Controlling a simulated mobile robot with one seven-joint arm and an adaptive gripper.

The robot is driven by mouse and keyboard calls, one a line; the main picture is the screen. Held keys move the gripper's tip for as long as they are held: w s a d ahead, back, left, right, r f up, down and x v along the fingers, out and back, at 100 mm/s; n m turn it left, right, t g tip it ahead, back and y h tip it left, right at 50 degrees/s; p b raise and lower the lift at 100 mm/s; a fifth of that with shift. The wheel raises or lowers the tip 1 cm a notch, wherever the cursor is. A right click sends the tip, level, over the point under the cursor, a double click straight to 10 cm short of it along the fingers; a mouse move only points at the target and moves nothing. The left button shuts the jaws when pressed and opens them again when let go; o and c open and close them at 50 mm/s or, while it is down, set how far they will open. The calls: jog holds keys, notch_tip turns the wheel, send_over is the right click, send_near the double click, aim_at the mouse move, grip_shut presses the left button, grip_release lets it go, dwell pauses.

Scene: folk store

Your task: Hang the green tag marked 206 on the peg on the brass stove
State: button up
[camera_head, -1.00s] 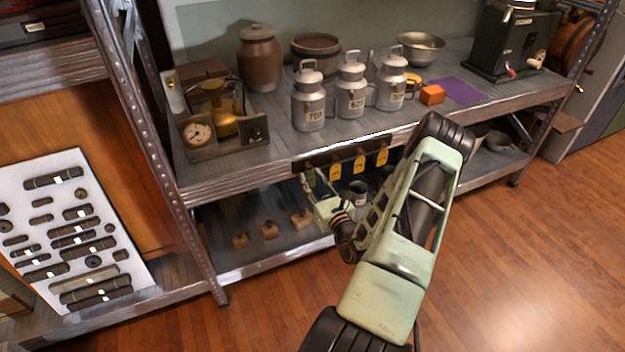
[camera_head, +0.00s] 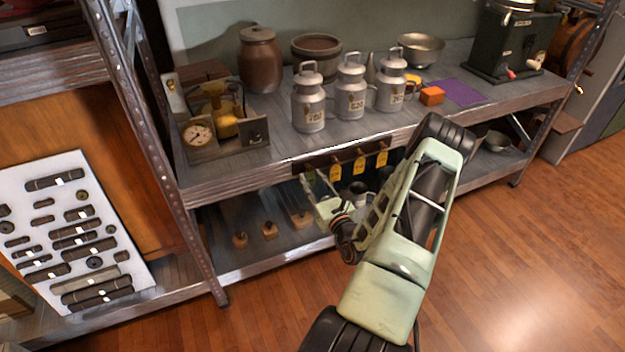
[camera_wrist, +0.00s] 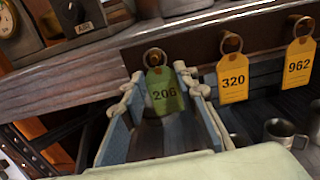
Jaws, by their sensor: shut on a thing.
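The green tag marked 206 (camera_wrist: 164,93) hangs by its ring between the fingers of my gripper (camera_wrist: 163,84), near the front edge of the shelf. In the wrist view the gripper is shut on the tag, which faces me upright. Whether the ring still sits on a hook behind it cannot be told. In the head view my gripper (camera_head: 312,186) is just below the shelf edge, left of the yellow tags. The brass stove (camera_head: 220,110) stands on the upper shelf at the left, next to a box with a dial. Its peg is too small to make out.
Yellow tags 320 (camera_wrist: 233,79) and 962 (camera_wrist: 298,62) hang on hooks to the right. Milk cans (camera_head: 309,100) stand behind the shelf edge (camera_head: 240,172). A metal post (camera_head: 160,150) rises left of the stove.

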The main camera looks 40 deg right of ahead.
jog(key=shift+s, duration=0.3)
jog(key=shift+s+a, duration=0.2)
jog(key=shift+s, duration=0.4)
jog(key=shift+s+r, duration=0.1)
jog(key=shift+s+a+r+p, duration=0.15)
jog(key=shift+s+p, duration=0.15)
jog(key=shift+s, duration=0.25)
jog(key=shift+s+a+r+p, duration=0.1)
jog(key=shift+s+a+p, duration=0.05)
jog(key=shift+s+p, duration=0.3)
jog(key=shift+s+a+r+p, duration=0.15)
jog(key=shift+s+p, duration=0.05)
jog(key=shift+s, duration=0.4)
jog(key=shift+r, duration=0.15)
